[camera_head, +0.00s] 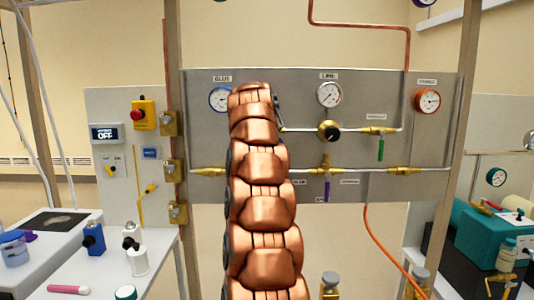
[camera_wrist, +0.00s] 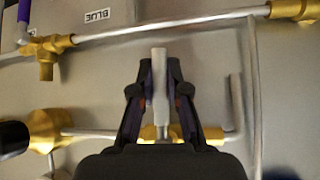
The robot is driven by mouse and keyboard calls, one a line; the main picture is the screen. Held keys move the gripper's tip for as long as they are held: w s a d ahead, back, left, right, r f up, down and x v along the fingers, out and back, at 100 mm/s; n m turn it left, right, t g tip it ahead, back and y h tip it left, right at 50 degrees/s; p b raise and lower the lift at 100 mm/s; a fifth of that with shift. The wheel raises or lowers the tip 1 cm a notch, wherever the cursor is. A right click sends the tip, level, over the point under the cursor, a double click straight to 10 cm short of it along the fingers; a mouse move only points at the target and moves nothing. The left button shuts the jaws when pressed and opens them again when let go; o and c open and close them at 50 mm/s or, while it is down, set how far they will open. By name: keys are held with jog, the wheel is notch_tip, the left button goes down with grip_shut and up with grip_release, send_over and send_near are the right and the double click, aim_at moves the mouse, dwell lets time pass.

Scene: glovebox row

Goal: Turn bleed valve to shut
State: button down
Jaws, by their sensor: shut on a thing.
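In the wrist view my gripper (camera_wrist: 160,75) is shut on a pale grey lever handle (camera_wrist: 159,88), with one dark finger on each side of it. The handle stands upright in that picture, across the line of the pipe behind it. Its brass valve body (camera_wrist: 208,133) shows partly past my gripper. No label for this valve is readable, so I cannot tell from lettering that it is the bleed valve. In the head view my copper-coloured arm hides my gripper and this valve.
In the head view, a green-handled valve (camera_head: 380,149) and a purple-handled valve (camera_head: 327,189) sit on the grey panel (camera_head: 225,140) right of my arm. A gauge (camera_head: 330,94) is above. Pipes run close around my gripper, including a long one (camera_wrist: 180,25) in the wrist view.

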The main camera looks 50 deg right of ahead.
jog(key=c, duration=1.2)
grip_release()
jog(key=shift+o, duration=0.2)
jog(key=shift+a+r, duration=0.1)
jog(key=v, duration=1.2)
